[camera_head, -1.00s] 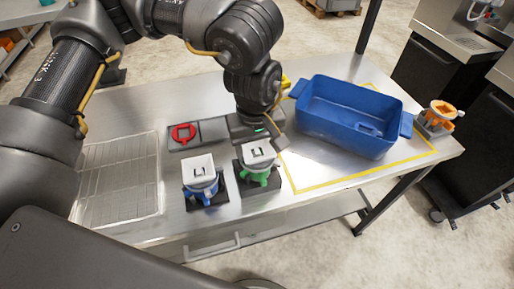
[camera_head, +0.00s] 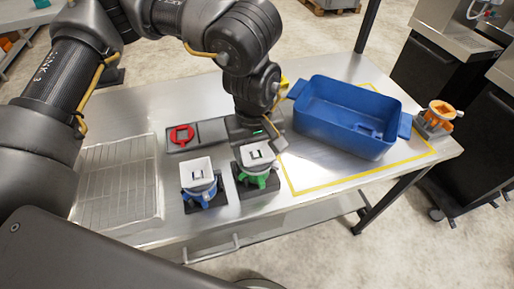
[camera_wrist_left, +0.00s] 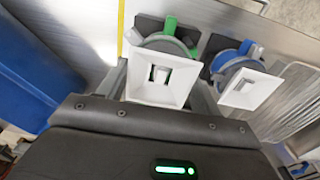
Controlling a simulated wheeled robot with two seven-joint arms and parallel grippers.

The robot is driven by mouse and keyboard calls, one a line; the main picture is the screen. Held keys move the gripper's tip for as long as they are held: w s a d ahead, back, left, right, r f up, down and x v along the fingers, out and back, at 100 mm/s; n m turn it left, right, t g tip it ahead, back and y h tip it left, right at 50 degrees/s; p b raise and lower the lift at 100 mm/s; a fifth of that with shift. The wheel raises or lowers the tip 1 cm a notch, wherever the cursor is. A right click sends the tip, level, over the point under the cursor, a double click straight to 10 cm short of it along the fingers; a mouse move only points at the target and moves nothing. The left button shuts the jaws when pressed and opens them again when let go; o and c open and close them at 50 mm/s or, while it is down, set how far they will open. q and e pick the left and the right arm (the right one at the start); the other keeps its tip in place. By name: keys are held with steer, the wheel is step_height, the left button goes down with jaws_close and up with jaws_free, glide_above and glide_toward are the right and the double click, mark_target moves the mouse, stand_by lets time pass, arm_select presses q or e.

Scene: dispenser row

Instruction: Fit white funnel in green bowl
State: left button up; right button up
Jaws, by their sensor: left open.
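A white square funnel (camera_head: 257,157) sits on the green bowl (camera_head: 260,179), which stands on a dark base plate near the table's front edge. In the left wrist view the funnel (camera_wrist_left: 160,77) looks level over the green bowl (camera_wrist_left: 170,26); how deep it sits is hidden. My left gripper (camera_wrist_left: 165,88) is open, with its fingers on either side of the funnel. In the head view its wrist stands just behind the funnel. My right gripper is not in view.
A blue bowl (camera_head: 203,197) with another white funnel (camera_head: 197,172) stands just left. A wire rack (camera_head: 118,180) lies further left. A red ring (camera_head: 181,135) lies on a dark tray behind. A blue bin (camera_head: 345,140) and an orange bowl (camera_head: 437,112) are to the right.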

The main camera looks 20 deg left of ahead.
arm_select(q)
steer(key=shift+a+r+p, duration=0.35)
steer(key=shift+r+p, duration=0.2)
steer(key=shift+p, duration=0.15)
steer(key=shift+r, duration=0.1)
steer(key=o, duration=0.6)
steer(key=shift+w, duration=0.1)
steer(key=shift+c, duration=0.2)
steer(key=shift+d+r, duration=0.1)
steer(key=shift+r, duration=0.05)
steer(key=shift+r+p, duration=2.05)
steer(key=shift+r, duration=0.9)
